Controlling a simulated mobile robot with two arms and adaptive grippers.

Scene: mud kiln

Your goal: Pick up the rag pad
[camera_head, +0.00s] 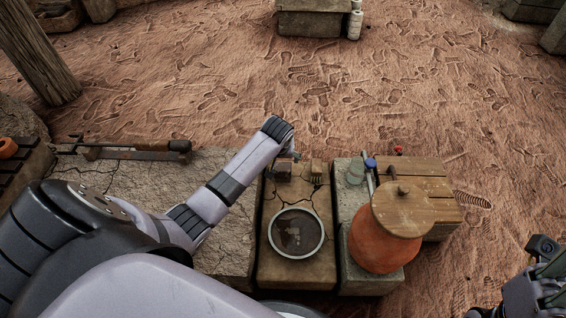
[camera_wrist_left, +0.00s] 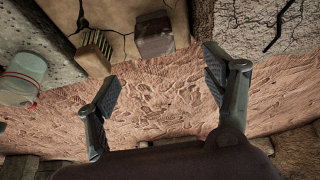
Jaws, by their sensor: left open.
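A small grey-brown folded pad, likely the rag pad (camera_head: 283,170), lies near the far edge of the cracked board. It also shows as the rag pad (camera_wrist_left: 153,37) at the top of the left wrist view. My left gripper (camera_wrist_left: 160,84) is open and empty, its two fingers spread over the dirt floor, with the pad beyond the gap and not between them. In the head view, my left wrist hides most of this gripper just above the pad. My right gripper (camera_head: 546,268) is at the lower right edge, partly cut off, its fingers unclear.
A ridged block (camera_head: 316,171) lies right of the pad. A round bowl (camera_head: 296,233) of dark liquid sits nearer on the board. A glass jar (camera_head: 355,172), a lidded clay pot (camera_head: 378,240) and a wooden box (camera_head: 430,185) stand to the right. Cracked stone (camera_head: 225,250) lies left.

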